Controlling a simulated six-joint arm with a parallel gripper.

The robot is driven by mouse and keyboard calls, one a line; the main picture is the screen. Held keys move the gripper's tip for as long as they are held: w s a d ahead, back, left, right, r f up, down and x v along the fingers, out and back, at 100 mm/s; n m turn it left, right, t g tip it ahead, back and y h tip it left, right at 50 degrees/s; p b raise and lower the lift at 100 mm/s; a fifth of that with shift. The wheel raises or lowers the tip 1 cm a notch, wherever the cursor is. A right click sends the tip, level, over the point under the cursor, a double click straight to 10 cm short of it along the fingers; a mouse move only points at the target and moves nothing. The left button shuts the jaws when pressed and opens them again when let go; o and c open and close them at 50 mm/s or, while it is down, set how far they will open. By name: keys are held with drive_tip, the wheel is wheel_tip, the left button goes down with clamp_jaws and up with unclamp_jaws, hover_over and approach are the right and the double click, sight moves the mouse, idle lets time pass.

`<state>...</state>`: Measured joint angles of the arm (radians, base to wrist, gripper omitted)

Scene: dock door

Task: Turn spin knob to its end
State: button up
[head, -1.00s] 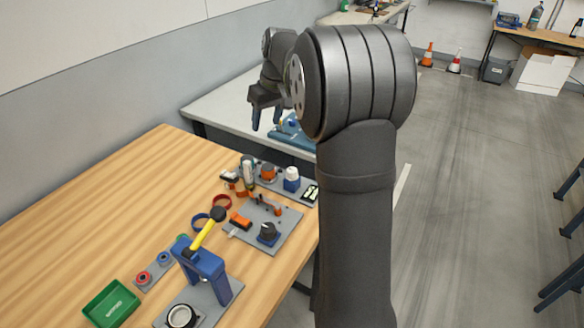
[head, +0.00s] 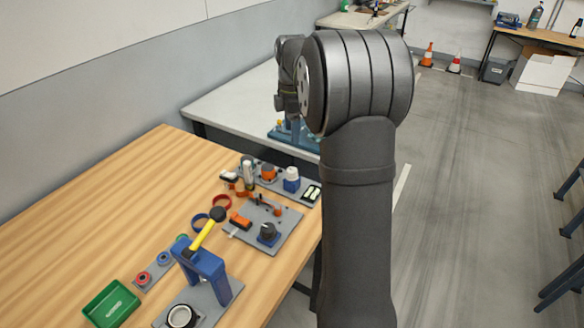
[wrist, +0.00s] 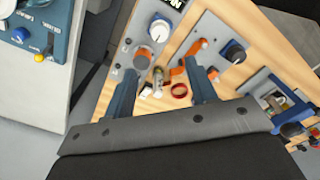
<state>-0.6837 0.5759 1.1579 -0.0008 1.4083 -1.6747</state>
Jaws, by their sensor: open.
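Several knobs stand on grey plates, and I cannot tell which is the spin knob. A black knob on a blue base (head: 268,232) sits on the nearer plate; it also shows in the wrist view (wrist: 235,50). An orange knob (head: 268,172) and a white knob on a blue base (head: 292,174) sit on the farther plate. The wrist view shows the white knob (wrist: 160,31) with a pointer mark, and the orange knob (wrist: 142,58). My gripper (wrist: 160,68) is open and empty, above and apart from the boards. In the head view its fingers are mostly hidden.
A wooden table (head: 110,210) carries a blue stand (head: 205,268) with a yellow-handled hammer (head: 204,236), a green bin (head: 110,304) and red and blue rings. A pale table (head: 235,105) behind holds a blue fixture (head: 290,132). A gap separates the tables.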

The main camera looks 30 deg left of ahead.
sight(292, 170)
wheel_tip(292, 170, down, 14)
drive_tip(key=shift+f, duration=0.15)
idle(0.3)
drive_tip(key=c, duration=1)
